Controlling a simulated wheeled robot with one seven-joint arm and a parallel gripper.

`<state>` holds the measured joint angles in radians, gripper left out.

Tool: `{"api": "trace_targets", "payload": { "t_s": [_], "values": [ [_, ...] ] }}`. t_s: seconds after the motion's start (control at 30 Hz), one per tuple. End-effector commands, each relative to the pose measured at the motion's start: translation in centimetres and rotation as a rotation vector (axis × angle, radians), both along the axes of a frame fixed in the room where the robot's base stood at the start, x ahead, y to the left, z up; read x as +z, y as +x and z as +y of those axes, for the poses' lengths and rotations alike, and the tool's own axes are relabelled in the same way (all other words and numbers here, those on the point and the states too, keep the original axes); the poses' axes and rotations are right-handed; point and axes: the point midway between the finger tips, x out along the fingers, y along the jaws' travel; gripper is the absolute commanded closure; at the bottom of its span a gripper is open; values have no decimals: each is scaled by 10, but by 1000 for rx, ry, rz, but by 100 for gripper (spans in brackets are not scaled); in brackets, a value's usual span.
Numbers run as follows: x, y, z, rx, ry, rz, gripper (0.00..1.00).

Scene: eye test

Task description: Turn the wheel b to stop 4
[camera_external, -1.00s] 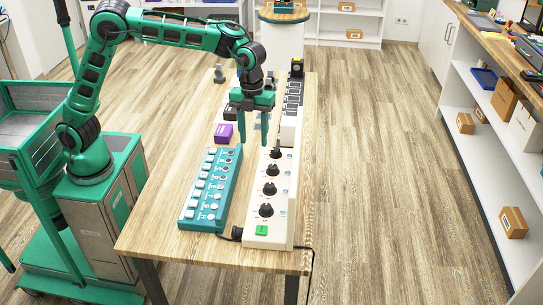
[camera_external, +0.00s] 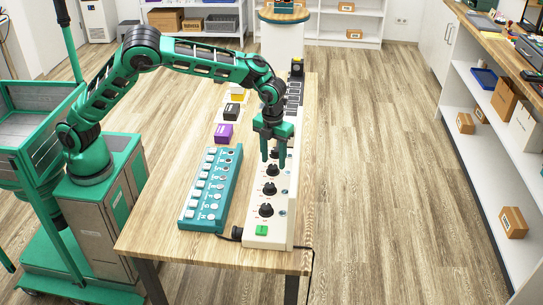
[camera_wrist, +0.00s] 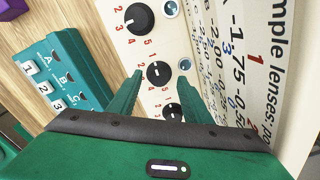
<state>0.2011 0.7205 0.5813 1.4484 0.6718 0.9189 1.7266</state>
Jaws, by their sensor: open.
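A long cream panel (camera_external: 256,228) on the table carries a row of black wheels, among them a near one (camera_external: 266,210), a middle one (camera_external: 270,188) and one farther back (camera_external: 272,170). Their letters are not readable, so I cannot tell which is wheel b. My gripper (camera_external: 273,161) points down over the far part of the row, fingers apart. In the wrist view, a black wheel (camera_wrist: 160,73) shows between the open fingers; touching is not clear. Its white mark shows, but its stop cannot be read surely. Another wheel (camera_wrist: 139,18) lies above it, with numbers around it.
A teal button box (camera_external: 210,190) lies left of the panel. Purple (camera_external: 224,133) and black (camera_external: 231,112) blocks stand behind it. A green button (camera_external: 261,230) and a black cable are at the panel's near end. A printed lens chart (camera_wrist: 240,60) lies beside the wheels.

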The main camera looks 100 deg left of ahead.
Motion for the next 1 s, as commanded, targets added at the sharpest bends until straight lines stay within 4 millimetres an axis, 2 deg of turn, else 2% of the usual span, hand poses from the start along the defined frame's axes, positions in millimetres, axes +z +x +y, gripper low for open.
{"api": "trace_targets", "payload": {
  "t_s": [0.2, 0.53, 0.7, 1.0],
  "values": [
    [-18, 0, 0, 1, 0, 0, 55],
    [-21, 0, 0, 1, 0, -1, 55],
    [-20, 0, 0, 1, 0, -1, 96],
    [-20, 1, -1, 19, -1, -3, 96]
  ]
}}
